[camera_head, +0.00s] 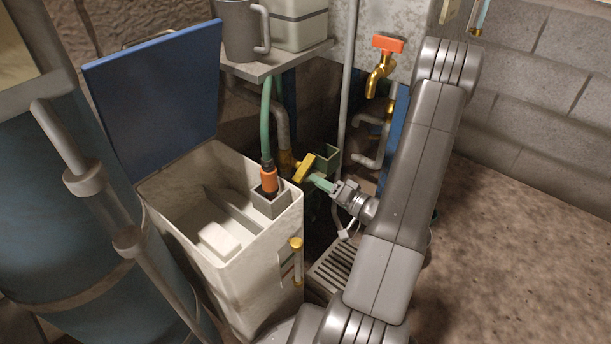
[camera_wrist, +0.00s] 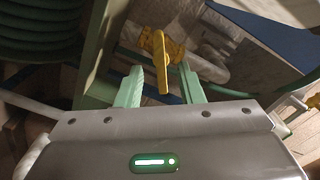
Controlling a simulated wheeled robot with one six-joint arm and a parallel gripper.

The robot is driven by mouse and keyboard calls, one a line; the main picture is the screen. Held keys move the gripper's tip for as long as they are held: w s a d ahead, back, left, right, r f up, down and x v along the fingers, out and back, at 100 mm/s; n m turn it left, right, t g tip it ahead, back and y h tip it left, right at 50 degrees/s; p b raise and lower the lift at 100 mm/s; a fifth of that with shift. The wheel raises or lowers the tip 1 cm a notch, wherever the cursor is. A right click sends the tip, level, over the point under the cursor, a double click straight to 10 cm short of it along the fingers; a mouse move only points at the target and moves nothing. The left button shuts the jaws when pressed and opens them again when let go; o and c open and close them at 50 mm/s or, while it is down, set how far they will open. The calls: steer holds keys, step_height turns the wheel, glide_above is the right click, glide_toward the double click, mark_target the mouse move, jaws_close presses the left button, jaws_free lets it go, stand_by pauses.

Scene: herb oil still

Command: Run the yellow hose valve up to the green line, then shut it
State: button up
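The yellow valve handle (camera_head: 305,167) is beside the white tank's right rim in the head view. In the wrist view the yellow handle (camera_wrist: 161,62) stands between the tips of my two pale green fingers. My gripper (camera_wrist: 160,72) is open, with a gap on each side of the handle. In the head view my gripper (camera_head: 322,182) reaches the handle from the right. A sight tube with brass ends (camera_head: 297,262) is on the white tank's (camera_head: 175,235) outer wall. I cannot make out a green line or the liquid level.
A green hose (camera_head: 266,120) with an orange coupling (camera_head: 268,178) drops into the tank. The blue lid (camera_head: 155,95) stands open. An orange-handled brass tap (camera_head: 387,47), grey pipes and a shelf with a mug (camera_head: 239,30) are behind. A floor grate (camera_head: 335,265) lies below my arm.

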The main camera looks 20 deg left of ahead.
mark_target(305, 174)
steer(key=x, duration=0.6)
steer(key=shift+d, duration=0.1)
jaws_close()
